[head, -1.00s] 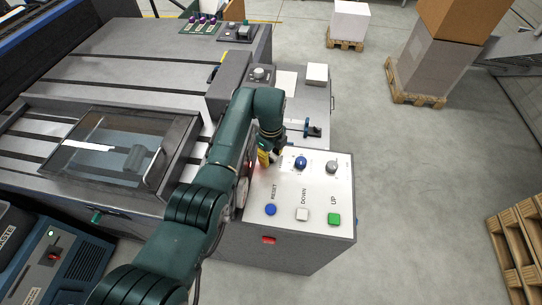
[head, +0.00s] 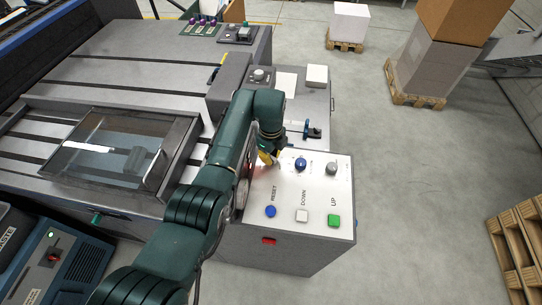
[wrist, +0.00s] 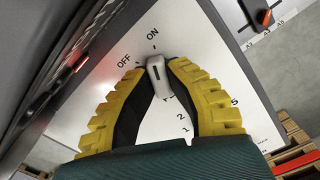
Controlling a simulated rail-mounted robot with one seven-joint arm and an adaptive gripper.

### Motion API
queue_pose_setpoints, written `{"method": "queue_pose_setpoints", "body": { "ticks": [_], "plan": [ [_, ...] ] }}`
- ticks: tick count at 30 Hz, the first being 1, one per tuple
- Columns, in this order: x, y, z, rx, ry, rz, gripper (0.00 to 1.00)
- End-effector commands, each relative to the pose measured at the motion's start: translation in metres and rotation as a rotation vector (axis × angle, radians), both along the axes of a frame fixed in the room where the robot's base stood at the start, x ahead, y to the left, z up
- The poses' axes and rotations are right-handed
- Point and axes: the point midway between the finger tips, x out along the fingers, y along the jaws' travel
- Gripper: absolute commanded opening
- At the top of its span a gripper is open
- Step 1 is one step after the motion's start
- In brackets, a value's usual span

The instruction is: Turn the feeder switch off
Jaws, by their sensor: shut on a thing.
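The feeder switch (wrist: 156,68) is a grey lever-like knob on a white panel (wrist: 215,60) marked OFF and ON. In the wrist view, the knob's tip points roughly at the ON label, with OFF to its left. My gripper (wrist: 156,66), with ribbed yellow and black fingers, is shut on the knob, one finger on each side. In the head view my gripper (head: 267,157) is at the upper left of the white-topped control box (head: 310,195); my arm hides the switch there.
A blue knob (head: 300,163) and a grey knob (head: 331,168) stand right of my gripper. In front are a blue RESET button (head: 270,211), a white DOWN button (head: 301,215) and a green UP button (head: 334,220).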

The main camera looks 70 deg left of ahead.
Motion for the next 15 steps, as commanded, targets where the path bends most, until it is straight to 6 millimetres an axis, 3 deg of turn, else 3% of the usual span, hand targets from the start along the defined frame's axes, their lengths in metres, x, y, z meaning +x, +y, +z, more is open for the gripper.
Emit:
{"method": "queue_pose_setpoints", "body": {
  "ticks": [15],
  "plan": [
    [-0.0012, -0.0009, -0.0029, -0.002, 0.003, 0.393, 0.0]
  ]
}}
